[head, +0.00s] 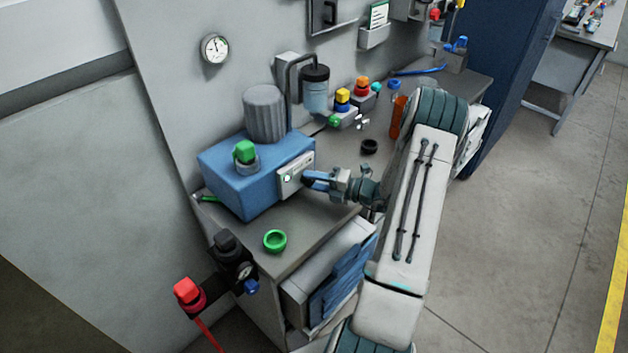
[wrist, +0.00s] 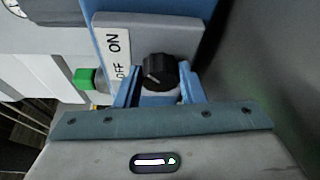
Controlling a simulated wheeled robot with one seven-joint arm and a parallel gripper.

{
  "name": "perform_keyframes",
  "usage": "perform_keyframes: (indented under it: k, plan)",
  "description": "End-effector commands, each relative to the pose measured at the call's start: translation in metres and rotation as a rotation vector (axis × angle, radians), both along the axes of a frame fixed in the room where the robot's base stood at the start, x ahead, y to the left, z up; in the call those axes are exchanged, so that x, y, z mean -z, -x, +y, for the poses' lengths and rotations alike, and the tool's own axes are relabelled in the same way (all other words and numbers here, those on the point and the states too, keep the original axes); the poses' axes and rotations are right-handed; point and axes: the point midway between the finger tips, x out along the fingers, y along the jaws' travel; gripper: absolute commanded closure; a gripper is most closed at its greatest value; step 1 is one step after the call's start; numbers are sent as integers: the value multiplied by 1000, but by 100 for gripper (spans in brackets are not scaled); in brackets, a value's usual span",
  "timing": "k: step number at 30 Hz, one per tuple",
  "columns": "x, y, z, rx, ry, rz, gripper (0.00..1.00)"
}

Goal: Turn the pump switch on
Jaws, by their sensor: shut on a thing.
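The pump is a blue box (head: 228,172) with a ribbed grey motor on top, standing on the bench. A pale switch plate (head: 295,176) is on its right face. In the wrist view the plate's label (wrist: 118,62) reads ON and OFF. The black switch knob (wrist: 157,72) has a pale mark on its left part; I cannot tell exactly which word it points at. My gripper (head: 310,181) is at the plate. In the wrist view my gripper's blue fingers (wrist: 160,90) are shut on the knob, one on each side. The knob is hidden in the head view.
A green ring (head: 275,241) lies on the bench front and a black ring (head: 369,146) farther back. A red-knobbed valve (head: 188,291) hangs at the front left. Coloured knobs (head: 343,98) and an orange cylinder (head: 398,117) stand behind. The floor at right is clear.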

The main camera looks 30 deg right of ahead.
Motion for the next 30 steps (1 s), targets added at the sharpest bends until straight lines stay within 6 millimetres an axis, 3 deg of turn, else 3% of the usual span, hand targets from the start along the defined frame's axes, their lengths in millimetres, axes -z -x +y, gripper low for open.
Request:
perform_keyframes:
  k: [8,9,11,23,30]
  plan:
    - [0,0,0,1,-2,1,87]
    - [0,0,0,1,-2,1,59]
    - [0,0,0,1,-2,1,43]
    - [0,5,-5,1,1,1,43]
    - [-1,40,-37,5,2,1,43]
